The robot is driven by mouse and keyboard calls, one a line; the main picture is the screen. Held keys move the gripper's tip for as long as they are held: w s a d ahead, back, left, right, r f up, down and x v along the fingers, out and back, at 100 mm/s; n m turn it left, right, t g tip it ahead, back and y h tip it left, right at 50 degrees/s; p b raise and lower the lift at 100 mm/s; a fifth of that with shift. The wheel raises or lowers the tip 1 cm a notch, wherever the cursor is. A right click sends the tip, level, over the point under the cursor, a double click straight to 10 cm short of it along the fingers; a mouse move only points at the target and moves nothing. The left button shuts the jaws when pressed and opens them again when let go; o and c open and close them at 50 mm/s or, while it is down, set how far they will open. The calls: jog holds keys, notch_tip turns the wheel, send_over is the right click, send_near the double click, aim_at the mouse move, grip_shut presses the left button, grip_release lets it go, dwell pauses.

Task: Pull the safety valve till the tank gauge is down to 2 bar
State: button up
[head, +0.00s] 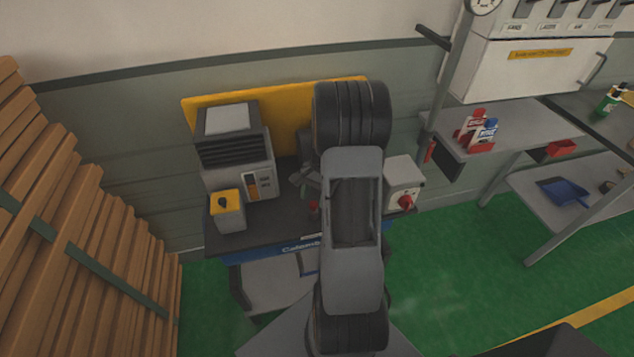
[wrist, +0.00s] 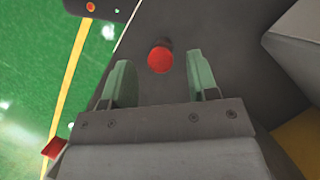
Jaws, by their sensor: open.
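My gripper (wrist: 158,78) is open, its two pale green fingers apart in the wrist view. A round red knob or cap (wrist: 160,60) shows between and just beyond the fingertips, over a dark surface. I cannot tell how far below the fingers it is, and nothing is gripped. In the head view a small red part (head: 313,208) stands on the dark bench top (head: 270,228), close to my gripper (head: 306,182), which my arm partly hides. I cannot make out a tank gauge or its reading in either view.
A grey machine (head: 235,150) and a yellow-topped box (head: 228,212) stand left on the bench. A pale box (head: 400,178) with a red rotary switch (head: 405,202) stands right. Stacked planks (head: 90,220) are at far left. Green floor (head: 450,260) is open at right.

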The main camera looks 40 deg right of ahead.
jog(key=b+v, duration=0.1)
jog(key=v, duration=1.2)
jog(key=shift+r, duration=0.15)
jog(key=shift+w, duration=0.1)
jog(key=s+a+r+n+t+h, duration=0.1)
jog(key=s+a+n+t, duration=0.1)
jog(key=a, duration=0.5)
jog(key=s+a+r+n+t+h, duration=0.2)
jog(key=s+a+n, duration=0.1)
jog(key=a+n, duration=0.4)
jog(key=s+a+r+n+t+h, duration=0.1)
jog(key=s+a+n, duration=0.2)
jog(key=a, duration=0.6)
jog(key=shift+s+a+r+n+t, duration=0.25)
jog(key=shift+s+n+t, duration=0.15)
jog(key=shift+n, duration=0.7)
jog(key=shift+c, duration=0.4)
